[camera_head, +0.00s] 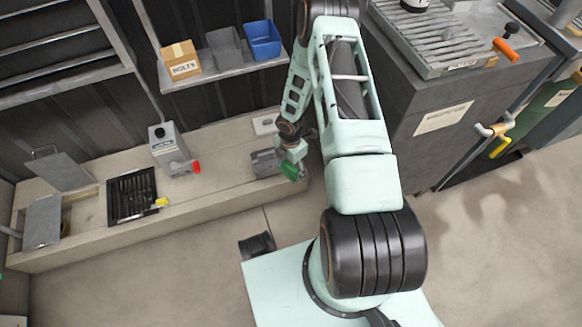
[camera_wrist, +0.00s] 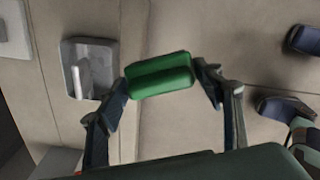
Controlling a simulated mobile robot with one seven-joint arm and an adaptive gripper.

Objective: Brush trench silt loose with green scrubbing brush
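A green scrubbing brush (camera_wrist: 159,75) sits crosswise between the two fingertips of my gripper (camera_wrist: 162,80) in the wrist view. The fingers touch or nearly touch its two ends, and it appears gripped. In the head view the brush (camera_head: 291,171) shows as a small green block under my gripper (camera_head: 291,163), above the right end of the concrete ledge (camera_head: 225,178). A dark slotted opening (camera_head: 132,194) lies in the ledge at the left, with a yellow-tipped tool at its right edge. Silt cannot be made out in it.
A grey holder (camera_head: 265,162) stands beside my gripper on the ledge. A grey box with a red knob (camera_head: 172,149) stands mid-ledge. Grey raised plates (camera_head: 60,171) are at far left. A shelf (camera_head: 225,64) holds a cardboard box and blue bin (camera_head: 262,38). A dark cabinet (camera_head: 425,85) stands right.

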